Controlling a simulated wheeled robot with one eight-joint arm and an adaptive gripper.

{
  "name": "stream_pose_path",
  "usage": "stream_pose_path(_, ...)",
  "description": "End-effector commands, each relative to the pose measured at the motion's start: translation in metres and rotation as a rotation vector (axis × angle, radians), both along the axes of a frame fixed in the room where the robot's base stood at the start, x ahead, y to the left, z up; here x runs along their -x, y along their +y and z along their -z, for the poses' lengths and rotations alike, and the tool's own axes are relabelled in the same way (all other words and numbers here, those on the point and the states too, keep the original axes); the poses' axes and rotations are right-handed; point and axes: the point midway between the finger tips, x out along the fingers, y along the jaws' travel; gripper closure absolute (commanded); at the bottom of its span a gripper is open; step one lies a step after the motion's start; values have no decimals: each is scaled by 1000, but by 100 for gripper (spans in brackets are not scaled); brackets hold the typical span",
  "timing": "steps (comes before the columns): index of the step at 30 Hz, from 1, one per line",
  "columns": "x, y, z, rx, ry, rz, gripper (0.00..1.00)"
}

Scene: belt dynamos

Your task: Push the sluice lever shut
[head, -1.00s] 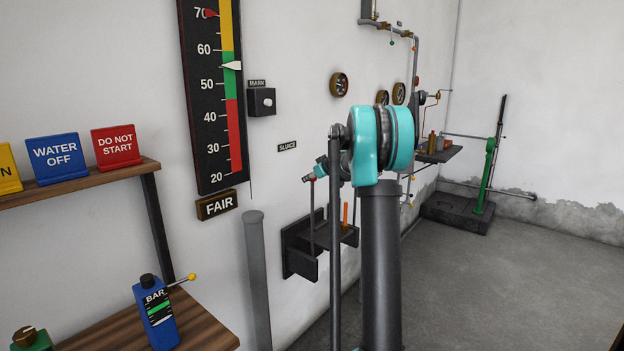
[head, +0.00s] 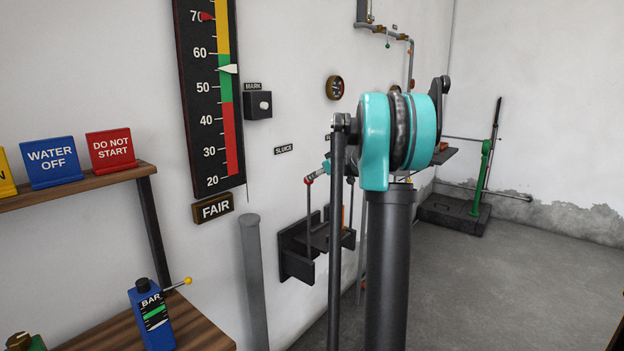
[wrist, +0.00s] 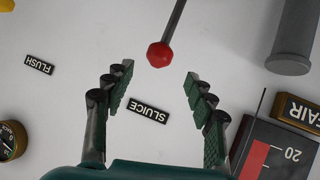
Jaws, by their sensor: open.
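The sluice lever is a thin dark rod with a red knob (head: 308,180), standing up from a dark wall bracket (head: 297,258) in the head view. In the wrist view its red knob (wrist: 159,54) lies ahead of and between the fingertips, apart from both. My gripper (wrist: 158,88) is open and empty, its dark green fingers spread to either side. In the head view my arm hides most of the gripper. The SLUICE label (wrist: 148,110) shows on the wall between the fingers.
A grey post (head: 254,280) stands left of the bracket. The tall gauge board (head: 211,110) with the FAIR plate (head: 213,207) hangs further left. A FLUSH label (wrist: 38,65) is on the wall. A wooden shelf (head: 90,185) holds signs. Open floor lies right.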

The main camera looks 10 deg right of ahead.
Motion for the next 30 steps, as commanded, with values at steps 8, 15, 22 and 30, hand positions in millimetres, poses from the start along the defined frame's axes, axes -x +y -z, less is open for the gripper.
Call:
stream_pose_path(8, 23, -8, -15, 1, 0, -1, 44)
stream_pose_path(15, 24, -9, -16, 1, 0, -1, 44)
stream_pose_path(22, 37, 3, -8, -8, 26, -1, 44)
stream_pose_path(30, 157, 73, 68, -62, 257, 56, 44)
